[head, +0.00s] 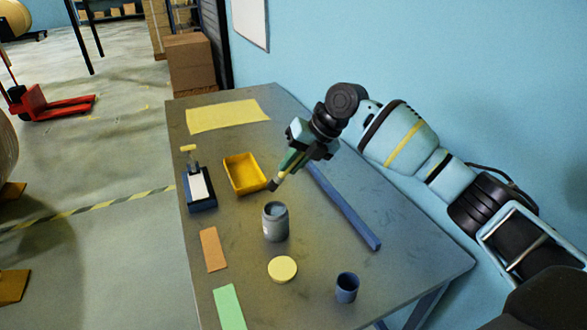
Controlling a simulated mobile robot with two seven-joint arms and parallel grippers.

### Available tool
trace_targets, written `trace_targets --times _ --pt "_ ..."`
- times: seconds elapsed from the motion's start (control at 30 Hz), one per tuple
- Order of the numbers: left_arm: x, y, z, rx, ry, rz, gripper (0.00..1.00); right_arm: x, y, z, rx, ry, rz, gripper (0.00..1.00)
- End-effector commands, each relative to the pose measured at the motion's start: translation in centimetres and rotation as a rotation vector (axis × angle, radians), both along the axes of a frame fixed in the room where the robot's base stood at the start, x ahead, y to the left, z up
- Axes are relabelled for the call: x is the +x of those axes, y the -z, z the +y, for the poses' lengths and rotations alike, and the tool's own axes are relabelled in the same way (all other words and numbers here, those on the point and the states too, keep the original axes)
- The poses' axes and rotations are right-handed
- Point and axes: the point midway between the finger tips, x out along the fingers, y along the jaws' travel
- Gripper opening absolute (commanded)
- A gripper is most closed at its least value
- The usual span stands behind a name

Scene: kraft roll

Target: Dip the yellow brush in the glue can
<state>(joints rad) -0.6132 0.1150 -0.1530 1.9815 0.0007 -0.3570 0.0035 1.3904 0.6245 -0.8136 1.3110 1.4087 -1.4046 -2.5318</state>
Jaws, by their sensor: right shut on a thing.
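My right gripper (291,160) is shut on a brush (277,180) and holds it tilted, with the dark bristle end pointing down and left. The gripper hides most of the handle, so its colour is hard to tell. The bristle end shows beside the right corner of the yellow tray, behind the glue can in the picture; its exact height is unclear. The grey glue can (275,226) stands upright on the table with its dark top showing. The brush and the can are apart. My left gripper is not in view.
The grey table (320,265) also bears a yellow tray (233,165), a blue block-like device (203,205), a long blue bar (345,209), a pale yellow disc (283,268), a blue cup (347,288), and flat orange, green and yellow sheets. A blue wall stands behind.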

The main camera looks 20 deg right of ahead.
Motion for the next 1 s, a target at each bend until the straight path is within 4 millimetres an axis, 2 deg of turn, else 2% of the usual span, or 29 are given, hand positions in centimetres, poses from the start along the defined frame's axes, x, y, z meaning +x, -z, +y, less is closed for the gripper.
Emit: trace_targets --times 0.27,0.7,1.0 --pt "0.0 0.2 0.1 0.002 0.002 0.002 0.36 0.0 0.7 0.0 -0.001 -0.001 0.002 0.0" --pt "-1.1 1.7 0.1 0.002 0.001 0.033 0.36 -0.1 4.8 0.0 -0.002 -0.002 0.006 0.0" --pt "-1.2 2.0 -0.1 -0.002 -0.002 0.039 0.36 -0.1 6.1 0.0 -0.002 -0.001 0.002 0.0"
